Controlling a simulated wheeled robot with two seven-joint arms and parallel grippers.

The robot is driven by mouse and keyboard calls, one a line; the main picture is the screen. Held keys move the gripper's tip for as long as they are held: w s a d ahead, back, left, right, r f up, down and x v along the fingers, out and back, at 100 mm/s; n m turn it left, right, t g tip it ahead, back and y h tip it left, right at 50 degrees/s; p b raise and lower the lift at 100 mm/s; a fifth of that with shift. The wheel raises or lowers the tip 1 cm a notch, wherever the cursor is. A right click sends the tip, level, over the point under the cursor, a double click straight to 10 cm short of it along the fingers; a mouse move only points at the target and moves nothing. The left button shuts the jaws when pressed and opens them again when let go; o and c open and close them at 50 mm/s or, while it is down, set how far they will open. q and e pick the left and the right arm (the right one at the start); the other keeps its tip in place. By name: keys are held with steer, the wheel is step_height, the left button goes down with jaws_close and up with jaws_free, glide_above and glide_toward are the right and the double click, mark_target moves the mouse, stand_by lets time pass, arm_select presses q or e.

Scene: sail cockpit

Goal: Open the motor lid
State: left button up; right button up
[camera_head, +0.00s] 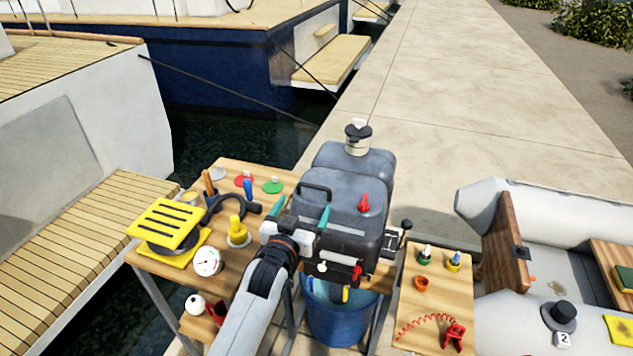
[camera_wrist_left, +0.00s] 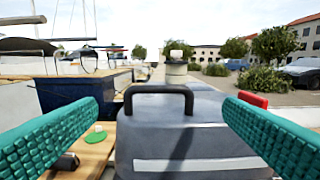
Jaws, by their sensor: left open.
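The grey motor lid (camera_head: 345,205) sits closed on the outboard motor in the middle of the head view. It has a black handle (camera_head: 314,187) on its near left top and a red lever (camera_head: 364,203) at the right. My left gripper (camera_head: 301,212), with teal finger pads, is open at the lid's near left side. In the left wrist view the lid (camera_wrist_left: 190,130) lies ahead, and its black handle (camera_wrist_left: 158,91) stands between and beyond the open fingers, apart from them. The lid's lower left is hidden behind my arm. My right gripper is not seen.
A wooden table (camera_head: 165,262) with a yellow slotted block (camera_head: 166,222), a gauge (camera_head: 207,261) and tools stands left. A blue bucket (camera_head: 340,318) is below the motor. A small side table (camera_head: 415,325) and an inflatable boat (camera_head: 545,210) are at right. Bare pavement lies behind.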

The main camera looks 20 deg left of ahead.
mark_target(314, 186)
arm_select(q)
steer(key=w+p, duration=0.1)
steer(key=w, duration=0.9)
steer(key=shift+w+d, duration=0.15)
steer(key=shift+w, duration=0.1)
steer(key=shift+c, duration=0.5)
steer(key=c, duration=1)
steer(key=shift+r, duration=0.3)
